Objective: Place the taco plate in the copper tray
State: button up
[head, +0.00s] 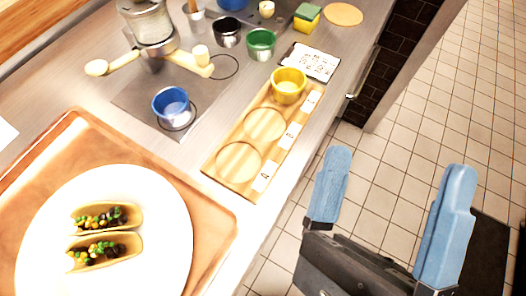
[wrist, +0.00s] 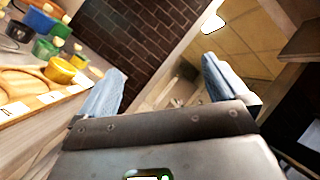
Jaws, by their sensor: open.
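The taco plate (head: 165,232) is a round white plate with two filled tacos (head: 103,235) on it. It lies within the copper tray (head: 75,128), at the lower left of the head view. The tray's copper rim shows behind the plate and to its right; the lower left part is cut off by the frame. My gripper (head: 390,215) is open and empty, its two blue fingers apart, off the counter's edge over the tiled floor and well right of the plate. Its fingers also show in the wrist view (wrist: 158,88), where neither plate nor tray is visible.
A wooden board (head: 210,168) with a yellow cup (head: 289,86) lies right of the tray. A blue cup (head: 171,105) stands on a grey mat. Green (head: 261,44) and dark cups, a sponge (head: 307,17) and a written card (head: 311,62) are farther back. The floor is open.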

jog(key=s+d+f+n+g+y, duration=0.2)
jog(key=s+d+f+n+g, duration=0.2)
jog(key=n, duration=0.9)
jog(key=s+d+f+n+g+y, duration=0.3)
jog(key=s+d+f+n, duration=0.5)
jog(key=n, duration=0.6)
notch_tip(320, 180, down, 3)
jog(key=shift+s+d+r+n+g, duration=0.2)
jog(key=shift+s+d+n+g, duration=0.1)
jog(key=shift+d+g, duration=0.2)
